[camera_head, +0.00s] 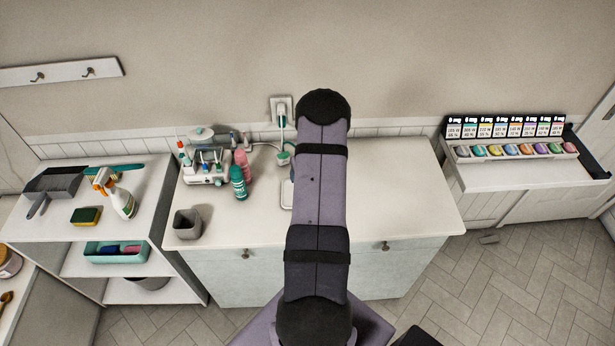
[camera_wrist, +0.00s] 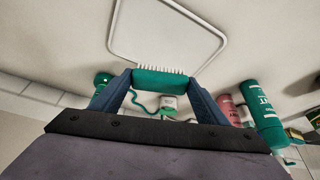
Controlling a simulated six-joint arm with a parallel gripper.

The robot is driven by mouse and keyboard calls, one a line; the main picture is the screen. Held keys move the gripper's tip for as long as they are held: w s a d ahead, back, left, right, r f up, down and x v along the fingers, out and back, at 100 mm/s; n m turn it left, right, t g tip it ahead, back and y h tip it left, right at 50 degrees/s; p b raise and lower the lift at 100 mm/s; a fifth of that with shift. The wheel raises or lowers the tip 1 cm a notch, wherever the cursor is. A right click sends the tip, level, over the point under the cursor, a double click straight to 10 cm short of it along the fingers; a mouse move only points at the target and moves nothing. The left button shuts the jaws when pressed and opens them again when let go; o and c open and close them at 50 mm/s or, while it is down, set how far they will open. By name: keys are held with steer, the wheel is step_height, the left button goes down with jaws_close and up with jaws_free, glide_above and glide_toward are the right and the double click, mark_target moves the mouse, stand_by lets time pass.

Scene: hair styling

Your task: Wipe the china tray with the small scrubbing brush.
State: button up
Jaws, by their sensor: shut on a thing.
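The small scrubbing brush (camera_wrist: 160,80) has a green body and short white bristles. My gripper (camera_wrist: 161,88) is shut on it, with a blue finger at each end of the body. The china tray (camera_wrist: 111,35) is white with a raised rim and fills the upper middle of the wrist view. The bristles face the tray and overlap its near edge in the picture; I cannot tell whether they touch it. In the head view only the left edge of the tray (camera_head: 287,195) shows, on the white cabinet top.
Left of the tray stand a teal bottle (camera_head: 239,183), a pink bottle (camera_head: 242,163), a white organizer (camera_head: 206,167) and a grey cup (camera_head: 187,223). A green cord (camera_head: 284,143) hangs from the wall outlet. The cabinet top (camera_head: 397,190) right of my arm is clear.

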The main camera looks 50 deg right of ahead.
steer(key=shift+r, duration=1.75)
steer(key=w+a+n+y+b, duration=0.1)
steer(key=w+a+n+b, duration=0.2)
steer(key=a, duration=0.7)
steer(key=w+a+n+y+b, duration=0.1)
steer(key=w+a+n+b, duration=0.1)
steer(key=a, duration=0.8)
steer(key=s+a+n+y+b, duration=0.1)
steer(key=s+a+n+b, duration=0.1)
steer(key=a, duration=0.8)
steer(key=s+a+n+y+b, duration=0.1)
steer(key=s+a+n, duration=0.3)
steer(key=a, duration=0.6)
steer(key=shift+s+a+f+b, duration=0.2)
steer(key=shift+s+a+b, duration=0.1)
steer(key=shift+b, duration=0.55)
steer(key=shift+d, duration=0.15)
